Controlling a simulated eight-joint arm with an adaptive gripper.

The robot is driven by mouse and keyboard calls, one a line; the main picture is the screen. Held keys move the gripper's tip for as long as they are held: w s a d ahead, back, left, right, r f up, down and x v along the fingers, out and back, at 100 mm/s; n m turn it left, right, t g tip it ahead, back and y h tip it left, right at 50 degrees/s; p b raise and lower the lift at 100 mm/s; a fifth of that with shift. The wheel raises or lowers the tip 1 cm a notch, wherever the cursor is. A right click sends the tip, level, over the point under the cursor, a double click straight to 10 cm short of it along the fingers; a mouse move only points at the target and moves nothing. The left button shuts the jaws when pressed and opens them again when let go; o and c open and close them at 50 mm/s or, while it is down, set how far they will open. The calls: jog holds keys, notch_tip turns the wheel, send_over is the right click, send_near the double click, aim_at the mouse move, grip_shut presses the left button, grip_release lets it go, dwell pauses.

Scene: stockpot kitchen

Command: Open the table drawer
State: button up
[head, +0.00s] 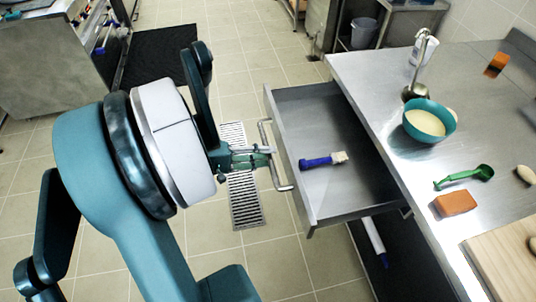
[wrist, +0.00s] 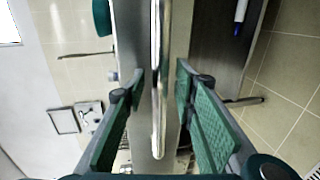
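The table drawer (head: 345,190) is pulled well out from under the steel table, and its inside shows in the head view. Its bar handle (head: 283,187) is on the front panel, facing my arm. My gripper (head: 262,155) is at the handle in the head view. In the wrist view, the handle (wrist: 160,80) runs between the two fingers of my gripper (wrist: 160,92). The fingers stand apart, with a visible gap on each side of the bar. A blue-handled brush (head: 318,161) lies in the drawer.
The steel tabletop (head: 385,85) holds a teal bowl (head: 428,120), a ladle, a green scoop (head: 466,177), an orange sponge (head: 455,203) and a wooden board (head: 505,260). A floor grate (head: 245,200) lies below my gripper. The tiled floor around the drawer front is clear.

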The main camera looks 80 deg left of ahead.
jog(key=s+r, duration=0.2)
jog(key=s, duration=0.9)
jog(key=shift+r, duration=0.1)
dwell(0.5)
